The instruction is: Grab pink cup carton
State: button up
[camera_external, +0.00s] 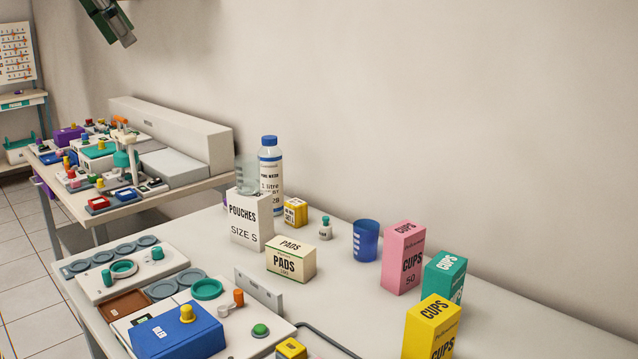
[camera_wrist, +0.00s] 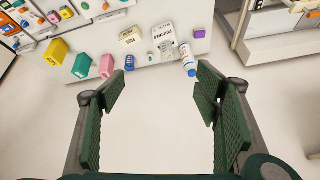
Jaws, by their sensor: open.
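The pink cup carton (camera_external: 403,258) stands upright on the table, marked CUPS 50, between a blue cup and a teal carton. In the wrist view the pink carton (camera_wrist: 106,66) is at the upper left, beyond my left finger. My gripper (camera_wrist: 159,88) is open and empty, with its green pads wide apart. It is high above and well away from the carton. In the external view part of my gripper (camera_external: 124,38) shows at the top left, in front of the wall.
A teal carton (camera_external: 444,278) and a yellow carton (camera_external: 432,330) stand close to the pink one on the right. A blue cup (camera_external: 366,241) stands just left of it. The pouches box (camera_external: 251,222), pads box (camera_external: 291,260) and bottle (camera_external: 270,178) are farther left. Table front of the pink carton is clear.

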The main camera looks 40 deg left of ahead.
jog(key=w+d+r+m+g, duration=0.1)
jog(key=w+d+r+m, duration=0.1)
jog(key=w+d+r, duration=0.3)
jog(key=w+d+m+g, duration=0.1)
jog(key=w+d+m, duration=0.1)
jog(key=w, duration=0.6)
jog(key=m+g+b, duration=0.2)
jog(key=m+g, duration=0.2)
jog(key=m, duration=0.8)
send_over(405, 228)
notch_tip(405, 228, down, 12)
jog(key=r, duration=0.1)
notch_tip(405, 228, down, 38)
jog(key=shift+f, duration=0.2)
jog(key=shift+f, duration=0.15)
jog(key=shift+f+p, duration=0.3)
jog(key=shift+f, duration=0.85)
jog(key=shift+f, duration=0.1)
